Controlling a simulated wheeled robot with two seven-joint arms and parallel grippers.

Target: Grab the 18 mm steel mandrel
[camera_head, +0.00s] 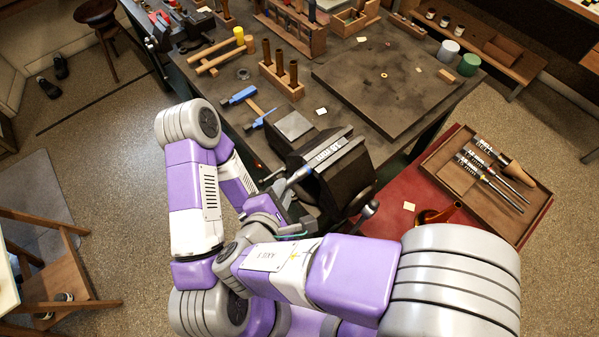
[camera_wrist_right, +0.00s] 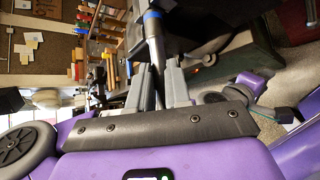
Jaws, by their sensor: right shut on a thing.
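The steel mandrel (camera_head: 298,176), with a blue band and an "18 MM" label, runs at a slant to the top of the dark bench vise (camera_head: 345,180). I cannot tell whether the vise jaws grip it. My right gripper (camera_head: 285,190) is at its near end, partly hidden by my own arm. In the right wrist view the mandrel (camera_wrist_right: 153,45) passes between the two grey fingers of my right gripper (camera_wrist_right: 155,82), which is shut on its shaft. My left arm stands at the left, with its fingers hidden.
A tray (camera_head: 448,178) with several other labelled mandrels lies on a red surface at the right. A blue-headed hammer (camera_head: 240,95), a wooden rack (camera_head: 283,85) and a dark board (camera_head: 370,90) are on the bench behind the vise.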

